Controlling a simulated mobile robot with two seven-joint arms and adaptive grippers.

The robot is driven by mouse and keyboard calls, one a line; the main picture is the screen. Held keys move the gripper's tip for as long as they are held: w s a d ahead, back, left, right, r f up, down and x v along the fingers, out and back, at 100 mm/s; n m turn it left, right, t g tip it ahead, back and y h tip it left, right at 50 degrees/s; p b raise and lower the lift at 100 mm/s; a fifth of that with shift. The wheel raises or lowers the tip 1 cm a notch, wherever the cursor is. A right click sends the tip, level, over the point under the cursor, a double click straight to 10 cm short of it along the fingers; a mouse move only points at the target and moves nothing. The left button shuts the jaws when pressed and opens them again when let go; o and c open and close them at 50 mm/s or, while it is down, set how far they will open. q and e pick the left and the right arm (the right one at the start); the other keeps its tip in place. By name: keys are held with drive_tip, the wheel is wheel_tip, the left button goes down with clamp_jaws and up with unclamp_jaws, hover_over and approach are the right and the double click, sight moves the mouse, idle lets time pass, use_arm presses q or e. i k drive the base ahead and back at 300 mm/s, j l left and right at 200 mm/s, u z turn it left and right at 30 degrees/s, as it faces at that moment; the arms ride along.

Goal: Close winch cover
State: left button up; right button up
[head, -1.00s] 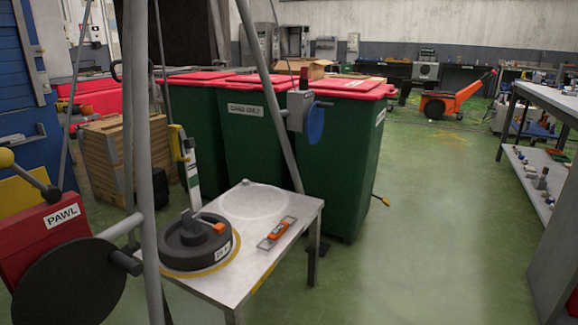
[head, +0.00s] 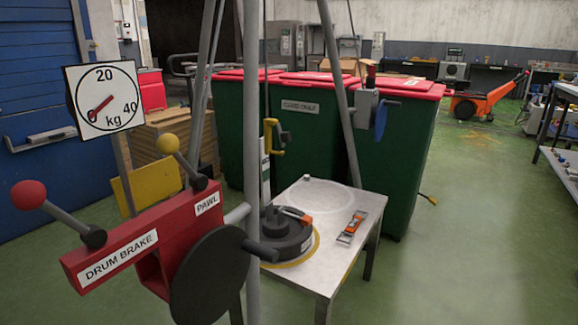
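The red winch housing (head: 160,237) stands at the near left, with labels reading DRUM BRAKE and PAWL. A lever with a red knob (head: 29,194) rises at its left end, and one with a yellow knob (head: 168,144) near the PAWL label. A dark round disc (head: 209,277) is on the housing's near right side, and a grey shaft end sticks out to its right. I cannot tell whether this disc is the winch cover or whether a cover is open. Neither of my grippers is in view.
A dial scale (head: 105,98) is above the housing. Grey poles of a frame stand beside and behind it. A small metal table (head: 346,205) holds a dark round weight (head: 282,234) and an orange tool (head: 351,227). Green bins (head: 313,130) are behind.

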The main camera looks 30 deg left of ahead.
sight(151, 183)
drive_tip(key=j+z, duration=0.15)
drive_tip(key=j, duration=0.4)
drive_tip(key=k+j+z, duration=0.15)
drive_tip(key=j, duration=0.4)
drive_tip(key=j+z, duration=0.1)
drive_tip(key=j, duration=0.6)
drive_tip(key=k+j, duration=0.1)
drive_tip(key=j, duration=0.55)
drive_tip(key=j+z, duration=0.15)
drive_tip(key=j, duration=0.55)
drive_tip(key=k, duration=0.35)
